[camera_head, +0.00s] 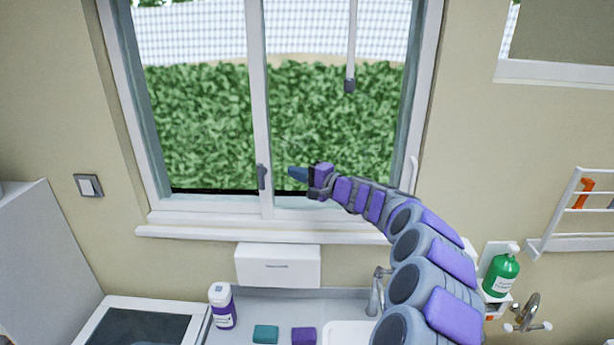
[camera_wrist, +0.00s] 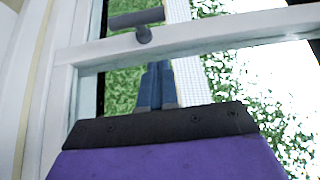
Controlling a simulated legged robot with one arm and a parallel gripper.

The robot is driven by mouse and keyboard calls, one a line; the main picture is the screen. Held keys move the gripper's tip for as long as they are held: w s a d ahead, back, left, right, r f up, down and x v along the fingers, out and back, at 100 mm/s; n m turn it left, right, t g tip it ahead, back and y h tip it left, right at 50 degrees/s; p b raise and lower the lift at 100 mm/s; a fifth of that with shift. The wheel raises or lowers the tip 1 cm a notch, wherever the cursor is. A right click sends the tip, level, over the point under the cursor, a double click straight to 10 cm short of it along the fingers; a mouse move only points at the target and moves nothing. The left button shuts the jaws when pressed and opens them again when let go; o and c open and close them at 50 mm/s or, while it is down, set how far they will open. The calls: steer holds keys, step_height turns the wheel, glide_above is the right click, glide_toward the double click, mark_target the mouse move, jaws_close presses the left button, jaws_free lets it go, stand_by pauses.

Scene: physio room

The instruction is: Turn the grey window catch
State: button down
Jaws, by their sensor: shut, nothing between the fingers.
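The grey window catch (camera_head: 262,176) sits low on the white upright bar in the middle of the window. Its handle stands upright, along the bar. In the wrist view the catch (camera_wrist: 138,20) is near the top, a dark grey bar on a short round stem, standing off the white frame. My gripper (camera_head: 293,173) points left at the catch from just to its right, with a gap between them. In the wrist view my gripper (camera_wrist: 155,88) shows its fingers together, holding nothing, and the tips do not touch the catch.
A white rod with a grey end (camera_head: 349,85) hangs before the right pane. Below the sill (camera_head: 190,232) are a white box (camera_head: 278,265), a purple-labelled bottle (camera_head: 222,306), teal (camera_head: 265,334) and purple (camera_head: 303,336) blocks and a tap (camera_head: 377,290). A green bottle (camera_head: 501,272) stands right.

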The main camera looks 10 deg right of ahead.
mark_target(262, 174)
steer(key=w+a, duration=0.1)
steer(key=a, duration=0.5)
steer(key=shift+w+a+p, duration=0.2)
steer(key=shift+w+p, duration=0.15)
steer(key=shift+w, duration=0.05)
steer(key=shift+d+r, duration=0.15)
steer(key=shift+r+n+g+h+p, duration=0.1)
steer(key=shift+n+g+h+p, duration=0.2)
steer(key=shift+p, duration=0.1)
